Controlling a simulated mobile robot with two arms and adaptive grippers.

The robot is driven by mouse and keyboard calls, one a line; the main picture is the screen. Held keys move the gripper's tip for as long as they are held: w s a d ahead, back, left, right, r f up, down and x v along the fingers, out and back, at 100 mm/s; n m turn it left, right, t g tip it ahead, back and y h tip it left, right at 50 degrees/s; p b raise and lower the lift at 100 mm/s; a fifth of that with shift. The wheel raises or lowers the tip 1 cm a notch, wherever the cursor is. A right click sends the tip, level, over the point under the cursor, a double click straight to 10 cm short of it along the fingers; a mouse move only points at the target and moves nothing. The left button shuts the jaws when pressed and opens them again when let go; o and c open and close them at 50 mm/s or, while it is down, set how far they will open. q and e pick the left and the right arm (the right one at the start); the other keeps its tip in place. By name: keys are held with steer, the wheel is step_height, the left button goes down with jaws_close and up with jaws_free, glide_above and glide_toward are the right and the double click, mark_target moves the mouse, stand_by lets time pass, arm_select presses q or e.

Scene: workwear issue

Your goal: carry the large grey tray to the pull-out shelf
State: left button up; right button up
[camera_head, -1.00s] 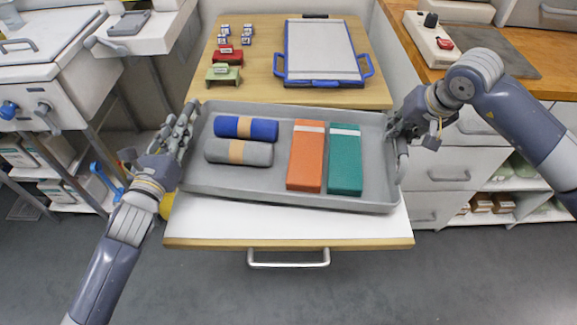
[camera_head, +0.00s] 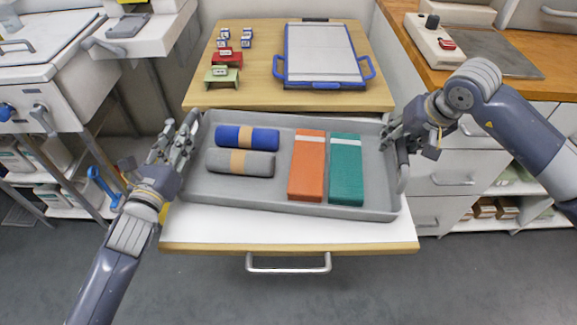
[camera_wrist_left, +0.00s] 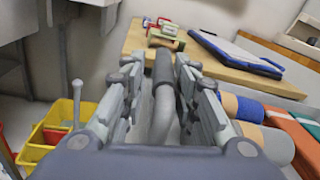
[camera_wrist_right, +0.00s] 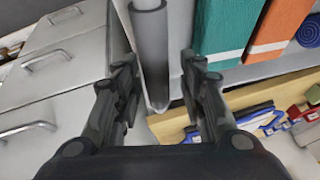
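The large grey tray (camera_head: 290,207) lies level on the white pull-out shelf (camera_head: 290,231), which has a wooden front edge. It holds a blue roll (camera_head: 230,137), a grey roll (camera_head: 225,161), an orange pack (camera_head: 306,170) and a green pack (camera_head: 346,172). My left gripper (camera_head: 178,138) is at the tray's left end, fingers apart on both sides of the dark grip (camera_wrist_left: 163,72). My right gripper (camera_head: 394,136) is at the right end, fingers apart around the other grip (camera_wrist_right: 151,55). Gaps show beside both grips.
Behind the tray, a wooden tabletop (camera_head: 265,95) bears a blue-framed board (camera_head: 320,55), a red stand (camera_head: 228,58), a green stand (camera_head: 222,77) and small boxes. A wooden counter stands right. Yellow bins (camera_wrist_left: 50,125) are low at the left. Floor in front is clear.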

arm_select(q)
steer(key=s, duration=0.4)
steer(key=s+a, duration=0.1)
steer(key=s, duration=0.6)
steer(key=shift+s+a, duration=0.2)
steer(key=shift+s, duration=0.2)
arm_select(e)
steer(key=v, duration=1.2)
arm_select(q)
steer(key=shift+s, duration=0.1)
